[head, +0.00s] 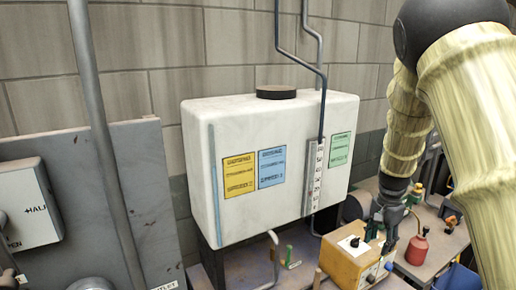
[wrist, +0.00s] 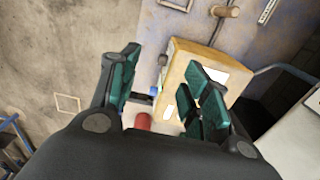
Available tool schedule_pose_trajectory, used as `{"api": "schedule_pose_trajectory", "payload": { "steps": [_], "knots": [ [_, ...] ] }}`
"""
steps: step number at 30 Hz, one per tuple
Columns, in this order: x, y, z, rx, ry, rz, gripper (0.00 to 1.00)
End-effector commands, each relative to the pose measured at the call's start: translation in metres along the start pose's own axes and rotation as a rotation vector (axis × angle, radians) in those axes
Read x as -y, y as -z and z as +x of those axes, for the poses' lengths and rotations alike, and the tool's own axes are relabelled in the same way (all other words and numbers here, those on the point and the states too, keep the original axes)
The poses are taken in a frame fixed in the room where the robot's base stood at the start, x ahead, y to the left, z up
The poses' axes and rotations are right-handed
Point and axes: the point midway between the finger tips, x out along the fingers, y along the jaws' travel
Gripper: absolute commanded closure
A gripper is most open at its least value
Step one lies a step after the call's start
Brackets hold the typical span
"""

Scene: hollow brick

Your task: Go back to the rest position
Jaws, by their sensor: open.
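My gripper (head: 388,222) is at the right of the head view, low over the workbench, at the end of my arm. In the wrist view my gripper (wrist: 165,100) shows two green-padded fingers spread apart. Nothing is held between them. Beyond the fingers is a yellow box (wrist: 190,62), partly hidden by the right finger. The same yellow box (head: 345,262) stands on the bench in the head view, just left of and below the gripper. A red object (wrist: 143,121) shows between the fingers, partly hidden by the gripper body.
A white tank (head: 240,215) with coloured labels stands against the block wall. A red bottle (head: 417,247) stands right of the gripper. A grey pipe (head: 100,120) and a panel with a switch box (head: 32,210) are at left. A blue bin (head: 456,278) is at lower right.

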Motion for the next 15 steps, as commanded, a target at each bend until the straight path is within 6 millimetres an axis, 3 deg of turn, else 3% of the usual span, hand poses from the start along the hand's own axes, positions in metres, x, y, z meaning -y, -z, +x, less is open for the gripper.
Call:
{"api": "schedule_pose_trajectory", "payload": {
  "steps": [8,15],
  "knots": [
    [-0.003,-0.016,0.047,-0.016,-0.025,-0.066,0.53],
    [-0.021,-0.029,0.101,-0.034,-0.051,-0.133,0.53]
  ]
}}
